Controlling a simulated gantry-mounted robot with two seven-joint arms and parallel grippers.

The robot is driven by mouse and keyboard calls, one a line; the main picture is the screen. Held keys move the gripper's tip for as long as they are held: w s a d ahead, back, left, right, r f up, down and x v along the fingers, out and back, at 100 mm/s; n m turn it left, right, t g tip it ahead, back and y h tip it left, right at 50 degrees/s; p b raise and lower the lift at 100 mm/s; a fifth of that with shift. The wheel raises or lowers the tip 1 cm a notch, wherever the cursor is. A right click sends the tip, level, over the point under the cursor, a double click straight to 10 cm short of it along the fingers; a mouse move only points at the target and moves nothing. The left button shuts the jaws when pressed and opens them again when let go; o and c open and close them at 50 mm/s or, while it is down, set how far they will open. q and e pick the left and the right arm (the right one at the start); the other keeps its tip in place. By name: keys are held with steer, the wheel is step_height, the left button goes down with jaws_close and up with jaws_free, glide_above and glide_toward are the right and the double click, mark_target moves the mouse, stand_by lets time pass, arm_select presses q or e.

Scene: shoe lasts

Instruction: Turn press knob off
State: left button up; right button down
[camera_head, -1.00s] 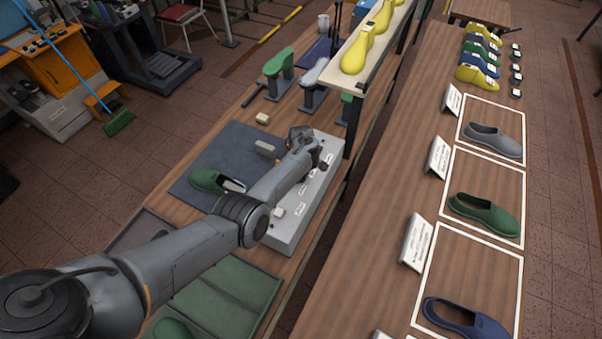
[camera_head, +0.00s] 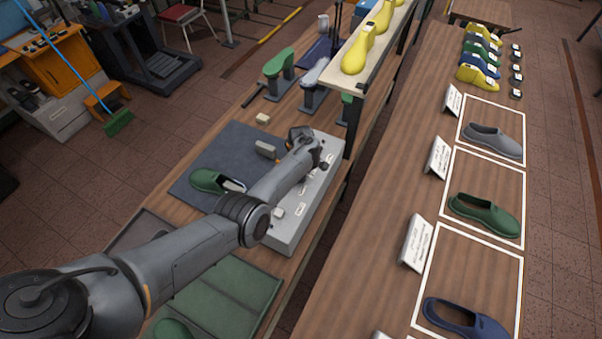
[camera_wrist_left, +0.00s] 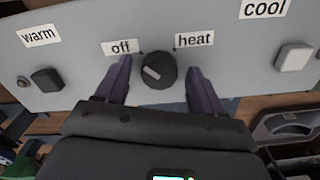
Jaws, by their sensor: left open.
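The press knob (camera_wrist_left: 158,71) is a round black dial with a pale pointer mark, set in the grey press panel (camera_wrist_left: 215,62). The mark slants toward the upper left, on the side of the "off" label (camera_wrist_left: 123,47); the "heat" label (camera_wrist_left: 195,39) is at the upper right. My left gripper (camera_wrist_left: 160,72) is open, with one finger on each side of the knob; I cannot tell whether they touch it. In the head view my left gripper (camera_head: 305,140) is over the grey press box (camera_head: 291,226), and my arm hides the knob. My right gripper is not in view.
A green shoe (camera_head: 207,181) lies on the dark mat (camera_head: 232,142) left of my arm. A shelf with yellow lasts (camera_head: 357,52) stands beyond the press.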

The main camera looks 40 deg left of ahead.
arm_select(q)
steer(key=shift+r, duration=0.1)
step_height(320, 180, up, 11)
steer(key=p, duration=0.2)
steer(key=shift+f+p, duration=0.2)
steer(key=shift+p, duration=0.1)
steer(key=shift+s+f, duration=0.1)
stand_by(0.3)
